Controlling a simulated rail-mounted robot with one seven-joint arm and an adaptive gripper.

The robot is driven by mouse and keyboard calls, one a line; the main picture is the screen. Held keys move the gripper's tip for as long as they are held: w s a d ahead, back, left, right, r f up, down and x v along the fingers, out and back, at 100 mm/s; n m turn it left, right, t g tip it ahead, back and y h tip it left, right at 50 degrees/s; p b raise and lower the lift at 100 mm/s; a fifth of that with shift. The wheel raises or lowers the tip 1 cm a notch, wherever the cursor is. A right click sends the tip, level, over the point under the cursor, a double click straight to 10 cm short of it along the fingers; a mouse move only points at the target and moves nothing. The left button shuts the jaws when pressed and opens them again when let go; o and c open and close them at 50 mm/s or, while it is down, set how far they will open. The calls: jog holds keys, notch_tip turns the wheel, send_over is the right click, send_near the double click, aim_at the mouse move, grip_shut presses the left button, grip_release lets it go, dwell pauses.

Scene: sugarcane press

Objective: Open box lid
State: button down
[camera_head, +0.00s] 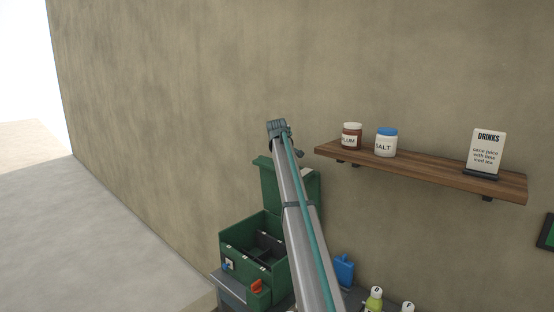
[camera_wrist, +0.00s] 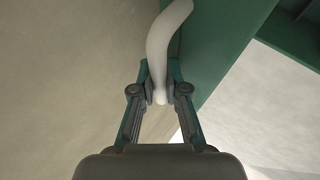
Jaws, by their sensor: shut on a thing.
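The green box (camera_head: 244,257) stands below the shelf in the head view, its inside and dark dividers visible. Its green lid (camera_head: 268,185) stands raised at the back, partly covered by my arm. In the wrist view a green panel (camera_wrist: 215,45), apparently the lid, fills the upper middle. A pale curved handle (camera_wrist: 163,45) runs down beside it. My gripper (camera_wrist: 160,97) is shut on the lower end of this handle, with a finger on either side.
A wooden shelf (camera_head: 425,172) on the wall holds a plum jar (camera_head: 351,137), a salt jar (camera_head: 386,143) and a drinks sign (camera_head: 486,153). A blue container (camera_head: 344,269) and bottles (camera_head: 374,299) stand right of my arm. The left floor is clear.

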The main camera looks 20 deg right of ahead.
jog(key=c, duration=1.2)
grip_release()
jog(key=v, duration=1.2)
